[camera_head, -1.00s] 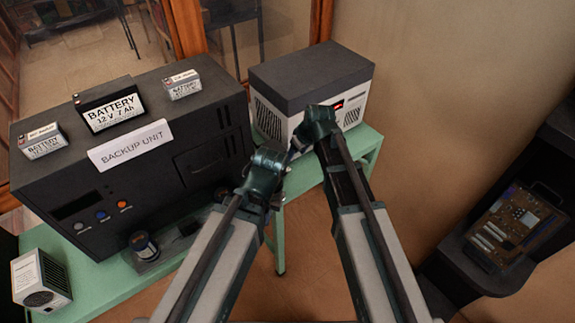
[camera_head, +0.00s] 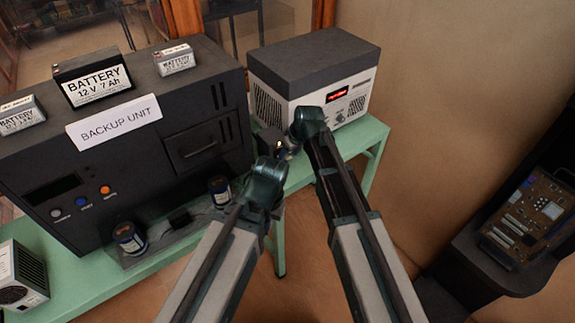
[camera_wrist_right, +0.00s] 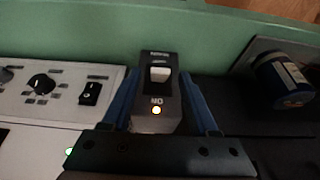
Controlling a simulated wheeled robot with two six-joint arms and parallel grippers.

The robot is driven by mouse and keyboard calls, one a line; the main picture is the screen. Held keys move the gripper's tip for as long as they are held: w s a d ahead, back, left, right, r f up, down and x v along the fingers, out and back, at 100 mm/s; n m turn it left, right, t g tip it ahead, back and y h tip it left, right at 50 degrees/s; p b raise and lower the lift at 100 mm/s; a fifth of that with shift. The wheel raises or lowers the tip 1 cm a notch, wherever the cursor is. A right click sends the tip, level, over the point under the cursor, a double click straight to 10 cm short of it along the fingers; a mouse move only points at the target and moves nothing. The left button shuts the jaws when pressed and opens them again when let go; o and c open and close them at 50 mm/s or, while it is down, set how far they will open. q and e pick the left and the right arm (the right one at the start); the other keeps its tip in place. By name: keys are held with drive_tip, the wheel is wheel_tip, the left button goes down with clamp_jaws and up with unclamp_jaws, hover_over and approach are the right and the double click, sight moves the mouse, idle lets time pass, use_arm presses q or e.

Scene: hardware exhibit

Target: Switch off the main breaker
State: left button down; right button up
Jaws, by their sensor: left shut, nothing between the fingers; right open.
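The main breaker is a small dark box (camera_wrist_right: 157,98) with a white switch lever (camera_wrist_right: 159,74), in the middle of the right wrist view. In the head view the dark box (camera_head: 268,141) stands between the backup unit and the white-fronted unit, partly covered by my grippers. My right gripper (camera_wrist_right: 160,108) is open, with one blue finger on each side of the box; I cannot tell whether they touch it. My left gripper (camera_head: 277,158) is shut and empty, just below the right one in the head view.
The black backup unit (camera_head: 110,165) with batteries on top stands at left on the green table (camera_head: 375,135). The white-fronted unit (camera_head: 335,100) with a red display is behind my right gripper. Dark cylinders (camera_head: 130,239) stand along the table's front. A circuit board (camera_head: 530,215) is at far right.

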drive_tip(key=shift+b+x, duration=0.6)
drive_tip(key=shift+x, duration=0.65)
drive_tip(key=shift+r, duration=0.1)
drive_tip(key=shift+c, duration=0.2)
clamp_jaws()
